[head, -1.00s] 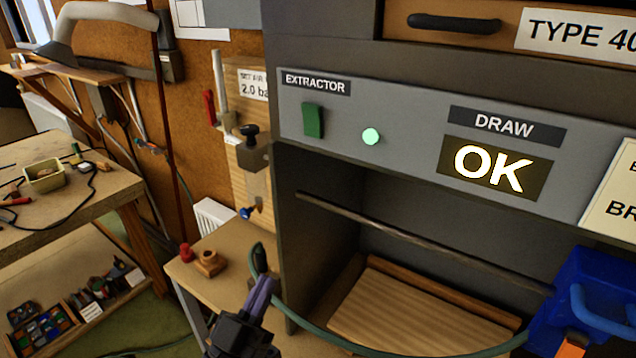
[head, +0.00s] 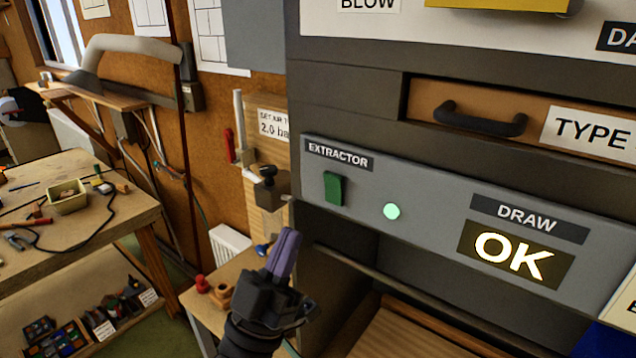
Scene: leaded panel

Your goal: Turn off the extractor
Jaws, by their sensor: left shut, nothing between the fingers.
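The extractor switch (head: 335,188) is a green rocker on the grey panel (head: 420,210), under the label EXTRACTOR (head: 338,155). A round pale green lamp (head: 392,211) glows to its right. A lit display reading OK (head: 514,256) sits further right under the label DRAW. My left gripper (head: 289,236) is shut and empty, with its purple-grey fingers together pointing up. In the picture it is below and left of the switch, apart from it. My right gripper is not in view.
A drawer with a dark handle (head: 481,119) is above the panel. A wall-mounted regulator (head: 268,190) is behind my left gripper. A small bench (head: 205,300) with a red knob is below it. A workbench (head: 100,240) stands at the left.

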